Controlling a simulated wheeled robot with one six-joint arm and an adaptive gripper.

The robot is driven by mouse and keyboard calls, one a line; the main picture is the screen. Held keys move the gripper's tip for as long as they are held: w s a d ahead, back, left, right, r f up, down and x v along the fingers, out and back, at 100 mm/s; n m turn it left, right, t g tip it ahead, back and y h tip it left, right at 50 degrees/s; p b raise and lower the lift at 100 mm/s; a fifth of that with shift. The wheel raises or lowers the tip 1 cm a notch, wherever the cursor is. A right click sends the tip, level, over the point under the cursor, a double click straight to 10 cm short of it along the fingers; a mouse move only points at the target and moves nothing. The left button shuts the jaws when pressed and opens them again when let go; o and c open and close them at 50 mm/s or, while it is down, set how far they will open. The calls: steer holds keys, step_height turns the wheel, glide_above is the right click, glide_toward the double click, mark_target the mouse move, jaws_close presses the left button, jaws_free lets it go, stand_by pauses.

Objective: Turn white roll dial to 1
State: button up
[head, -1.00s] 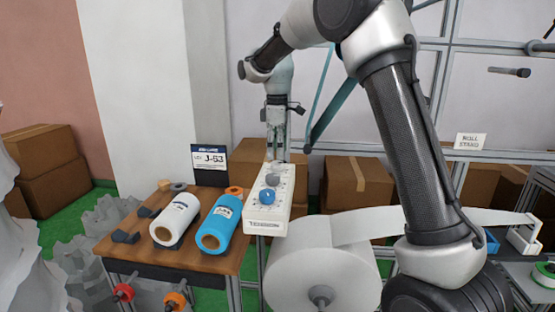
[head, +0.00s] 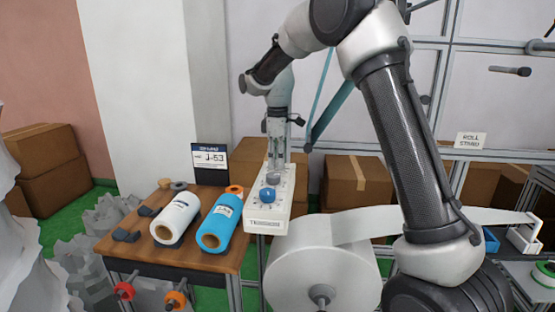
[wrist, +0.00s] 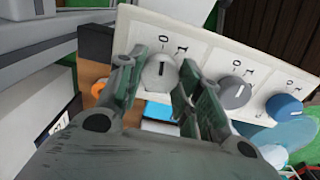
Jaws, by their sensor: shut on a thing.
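The white dial (wrist: 157,75) is a round pale knob with a short dark line on its face, on the white control panel (head: 268,226). In the wrist view the line runs nearly straight up the picture, toward the printed marks above the dial; I cannot read the marks surely. My gripper (wrist: 160,64) has a finger on each side of the white dial and is shut on it. In the head view my gripper (head: 277,168) is at the panel's far end and hides the white dial.
A grey dial (wrist: 234,93) and a blue dial (wrist: 284,107) sit beside the white one. A white roll (head: 176,217) and a blue roll (head: 219,222) lie on the wooden table left of the panel. A large paper roll (head: 305,282) is in front.

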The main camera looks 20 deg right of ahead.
steer(key=m, duration=0.4)
steer(key=shift+m, duration=2)
steer(key=o, duration=1.1)
steer(key=shift+c, duration=0.2)
step_height(320, 180, up, 12)
